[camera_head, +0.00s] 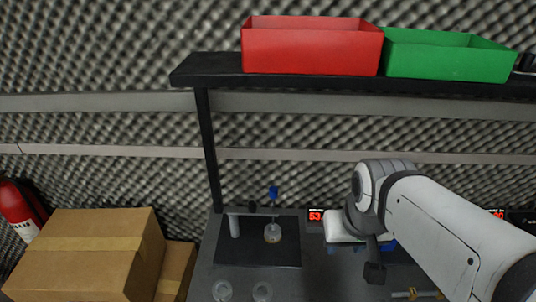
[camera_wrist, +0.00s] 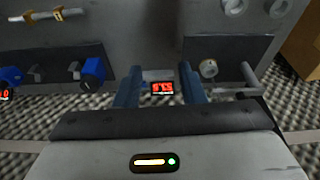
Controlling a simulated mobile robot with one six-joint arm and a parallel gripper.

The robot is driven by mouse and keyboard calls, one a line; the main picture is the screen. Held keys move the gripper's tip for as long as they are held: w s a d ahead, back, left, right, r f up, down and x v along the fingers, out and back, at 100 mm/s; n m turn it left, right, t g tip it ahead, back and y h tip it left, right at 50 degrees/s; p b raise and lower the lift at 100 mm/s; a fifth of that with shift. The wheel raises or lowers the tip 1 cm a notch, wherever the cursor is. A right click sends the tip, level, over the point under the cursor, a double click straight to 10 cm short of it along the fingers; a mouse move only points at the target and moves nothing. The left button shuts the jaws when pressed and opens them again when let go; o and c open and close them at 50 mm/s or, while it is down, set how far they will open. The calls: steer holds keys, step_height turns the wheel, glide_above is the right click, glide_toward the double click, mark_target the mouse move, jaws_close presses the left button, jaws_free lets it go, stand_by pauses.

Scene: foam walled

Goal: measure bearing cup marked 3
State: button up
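Two pale ring-shaped cups stand at the front of the bench, one left (camera_head: 222,290) and one right (camera_head: 262,291). They also show at the top right of the wrist view, as one cup (camera_wrist: 233,6) and another (camera_wrist: 277,8). A third cup (camera_head: 272,234) sits on a dark plate under a blue-topped fixture (camera_head: 273,193); it shows in the wrist view too (camera_wrist: 208,68). No mark 3 is legible on any cup. My gripper (camera_wrist: 160,84) is open and empty above the bench, to the right of the cups in the head view.
A red digital display (camera_wrist: 162,88) shows between my fingers. Another dark plate with blue knobs (camera_wrist: 93,70) lies left in the wrist view. A shelf (camera_head: 210,67) carries red (camera_head: 312,48) and green (camera_head: 440,57) bins. Cardboard boxes (camera_head: 85,250) stand left of the bench.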

mark_target(273, 188)
steer(key=shift+o, duration=0.4)
steer(key=shift+d, duration=0.15)
steer(key=shift+o, duration=0.3)
steer(key=shift+s+a+f+m+g+y, duration=0.15)
steer(key=shift+a+f+m+g+y, duration=0.15)
steer(key=shift+f+m+g, duration=0.15)
steer(key=w+a+f+m+g+y+p, duration=0.25)
steer(key=a+m+g+y, duration=0.25)
steer(key=a+m+y, duration=0.3)
steer(key=w+d+f+m+t+y+p, duration=0.1)
steer(key=w+d+m+t+y, duration=0.1)
steer(key=w+m+t+y, duration=0.95)
steer(key=w+a+g+h, duration=0.1)
steer(key=a, duration=0.1)
steer(key=w+a+g+h+p, duration=0.1)
steer(key=w+a, duration=0.1)
steer(key=w+a+m+g+h+p, duration=0.1)
steer(key=w+a, duration=0.1)
steer(key=a, duration=0.1)
steer(key=shift+w, duration=0.25)
steer(key=shift+c, duration=0.4)
